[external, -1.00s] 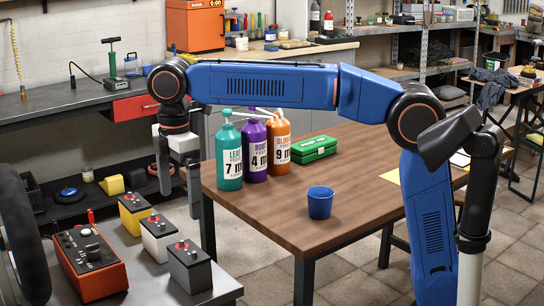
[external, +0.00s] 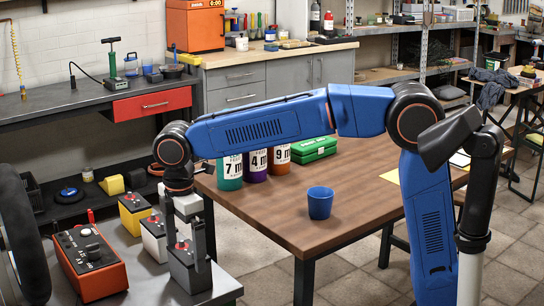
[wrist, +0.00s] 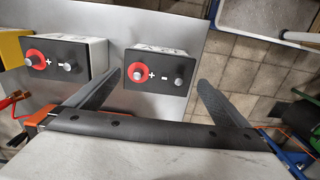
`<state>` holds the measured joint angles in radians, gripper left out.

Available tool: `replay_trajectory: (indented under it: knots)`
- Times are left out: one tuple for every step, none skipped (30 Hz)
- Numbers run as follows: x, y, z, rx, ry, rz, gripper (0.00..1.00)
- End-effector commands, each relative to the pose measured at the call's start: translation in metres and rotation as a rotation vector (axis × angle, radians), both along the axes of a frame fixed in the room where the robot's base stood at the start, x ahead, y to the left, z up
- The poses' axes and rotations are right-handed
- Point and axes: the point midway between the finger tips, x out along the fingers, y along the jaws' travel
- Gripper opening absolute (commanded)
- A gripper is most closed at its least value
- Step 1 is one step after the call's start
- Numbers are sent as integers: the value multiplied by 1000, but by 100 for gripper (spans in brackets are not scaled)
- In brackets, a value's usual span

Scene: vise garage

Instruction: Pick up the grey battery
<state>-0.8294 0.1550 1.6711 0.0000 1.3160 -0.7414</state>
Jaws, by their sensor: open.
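The grey battery (external: 187,272) stands at the front right corner of the grey metal table. It has a black top with a red-ringed plus terminal and a minus terminal, seen in the wrist view (wrist: 159,69). My gripper (external: 187,258) is open, pointing down over this battery. In the external view its fingers overlap the battery's upper part. In the wrist view the fingertips (wrist: 167,78) lie to the left and right of the battery, with gaps on both sides. Whether the fingers touch it cannot be seen.
A white battery (external: 153,239) stands close behind the grey one, and a yellow battery (external: 133,208) behind that. An orange charger (external: 88,262) sits to the left. The wooden table (external: 260,215) with bottles, a green case (external: 314,150) and a blue cup (external: 320,203) is to the right.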

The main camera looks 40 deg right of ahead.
Motion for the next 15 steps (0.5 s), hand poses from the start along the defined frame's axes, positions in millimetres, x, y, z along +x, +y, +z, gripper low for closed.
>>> replay_trajectory:
  knots:
    - [0,0,-6,-1,1,0,100]
    - [0,-1,-9,-1,1,0,100]
    - [0,-1,-12,-1,1,0,100]
    - [0,0,-14,0,0,0,100]
    - [0,0,-15,0,0,0,100]
    - [0,0,-16,0,0,0,100]
    - [0,-1,-18,0,0,0,100]
    - [0,-1,-19,0,0,0,100]
    - [1,-2,-22,-1,0,-1,100]
    - [1,-3,-25,-1,1,-1,100]
    - [1,-4,-29,-2,2,-1,100]
    - [2,-6,-34,-1,1,-1,100]
    - [3,-7,-38,-1,1,-2,100]
    - [3,-9,-43,-2,2,-2,100]
    - [4,-10,-48,-1,1,-1,100]
